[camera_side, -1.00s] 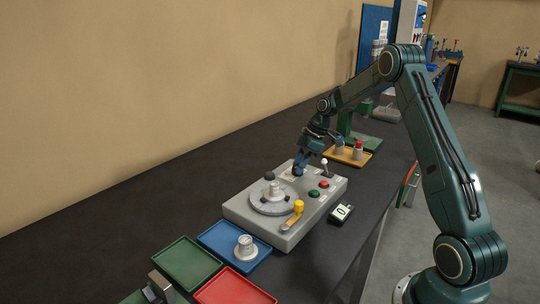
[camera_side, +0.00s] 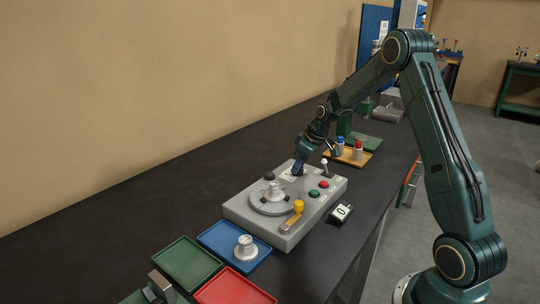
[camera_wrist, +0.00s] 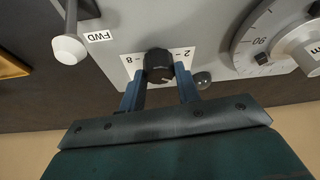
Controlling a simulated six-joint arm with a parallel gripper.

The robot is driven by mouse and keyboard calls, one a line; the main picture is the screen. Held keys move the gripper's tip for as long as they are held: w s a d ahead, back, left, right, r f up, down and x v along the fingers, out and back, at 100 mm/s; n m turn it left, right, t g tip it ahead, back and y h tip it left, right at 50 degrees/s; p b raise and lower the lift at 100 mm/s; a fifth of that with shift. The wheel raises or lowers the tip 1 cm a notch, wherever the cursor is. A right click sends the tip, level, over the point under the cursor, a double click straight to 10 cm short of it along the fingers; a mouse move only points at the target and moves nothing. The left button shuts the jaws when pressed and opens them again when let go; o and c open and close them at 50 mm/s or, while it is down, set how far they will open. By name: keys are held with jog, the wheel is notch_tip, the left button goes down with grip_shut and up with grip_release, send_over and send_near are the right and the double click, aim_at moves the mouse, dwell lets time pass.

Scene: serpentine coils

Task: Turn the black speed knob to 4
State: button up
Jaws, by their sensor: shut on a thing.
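The black speed knob (camera_wrist: 159,66) sits on the grey machine's top panel, with printed marks 2 and 8 visible beside it in the wrist view. My gripper (camera_wrist: 160,82) has one blue finger on each side of the knob and is shut on it. In the side view my gripper (camera_side: 299,168) is over the back of the grey machine (camera_side: 257,231) and hides the knob. The knob's pointer line is too small to read, and other scale marks are hidden.
Close by on the machine are a toggle lever (camera_wrist: 70,46) labelled FWD, a graduated turntable (camera_wrist: 262,38) and a dark round knob (camera_wrist: 202,80). Red (camera_side: 324,184) and green (camera_side: 314,194) buttons and a yellow-knobbed crank (camera_side: 298,207) are nearer the front. A small counter (camera_side: 341,213) lies beside it.

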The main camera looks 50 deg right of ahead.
jog(key=shift+a+m+h, duration=0.1)
jog(key=shift+m+h, duration=0.8)
jog(key=shift+m, duration=1.4)
jog(key=o, duration=1)
jog(key=shift+c, duration=0.2)
jog(key=v, duration=1.3)
jog(key=shift+r, duration=0.45)
jog(key=shift+a, duration=0.1)
